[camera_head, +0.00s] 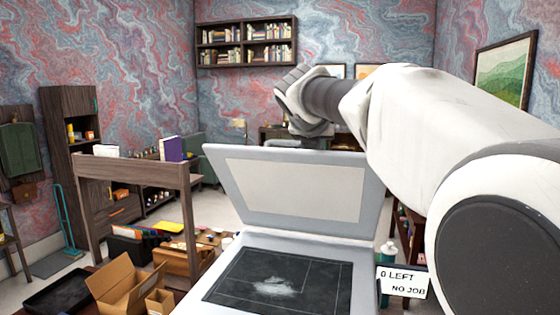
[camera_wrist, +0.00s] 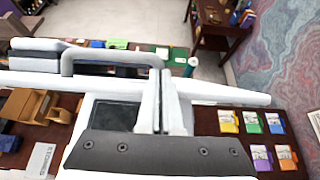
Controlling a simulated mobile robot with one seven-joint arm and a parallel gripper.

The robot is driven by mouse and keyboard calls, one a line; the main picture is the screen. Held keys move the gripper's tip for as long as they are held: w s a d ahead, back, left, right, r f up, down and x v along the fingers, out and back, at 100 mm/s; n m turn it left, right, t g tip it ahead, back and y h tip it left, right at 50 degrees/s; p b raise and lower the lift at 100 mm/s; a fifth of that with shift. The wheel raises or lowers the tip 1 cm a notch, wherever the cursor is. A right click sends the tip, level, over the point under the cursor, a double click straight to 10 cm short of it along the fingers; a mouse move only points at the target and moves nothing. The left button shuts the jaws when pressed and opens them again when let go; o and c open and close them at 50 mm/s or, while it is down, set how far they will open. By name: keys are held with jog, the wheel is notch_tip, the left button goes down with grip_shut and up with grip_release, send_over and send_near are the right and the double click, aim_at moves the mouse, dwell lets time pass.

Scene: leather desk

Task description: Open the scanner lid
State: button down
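The scanner (camera_head: 300,241) stands in front of me with its dark glass bed (camera_head: 235,275) uncovered; a whitish smudge lies on the glass. Its grey lid (camera_head: 295,190) is raised steeply, with the pale inner panel facing me. My gripper (camera_head: 310,143) is at the lid's top edge in the head view, its lower part hidden behind the lid. In the wrist view, my gripper's white fingers (camera_wrist: 159,100) stand close together with only a thin seam between them. The lid shows as a pale bar (camera_wrist: 225,94) across that view. Contact between fingers and lid is unclear.
An open cardboard box (camera_head: 125,285) and a black tray (camera_head: 60,292) are left of the scanner. A small sign (camera_head: 403,281) and a green bottle (camera_head: 387,258) stand at its right. Several colourful cards (camera_wrist: 251,122) lie on the desk in the wrist view.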

jog(key=w+d+r, duration=0.2)
jog(key=w+r, duration=0.1)
jog(key=w, duration=0.3)
jog(key=shift+w+d, duration=0.2)
jog(key=shift+w, duration=0.1)
dwell(0.4)
jog(key=b+v, duration=0.2)
jog(key=v, duration=1.6)
jog(key=s+d+f+m+g+y+b, duration=0.1)
jog(key=s+f+m+g, duration=0.1)
jog(key=s+f+m, duration=0.7)
jog(key=s+d+f+m+g+y+b, duration=0.1)
jog(key=s+f+m, duration=0.8)
jog(key=f, duration=1.1)
jog(key=s+d+f+m+g+y+b, duration=0.2)
jog(key=s+f+m, duration=0.7)
jog(key=f+m, duration=0.5)
jog(key=shift+s+f+g+b, duration=0.15)
jog(key=shift+f+g+b, duration=0.15)
jog(key=shift+b, duration=0.4)
jog(key=shift+a, duration=0.2)
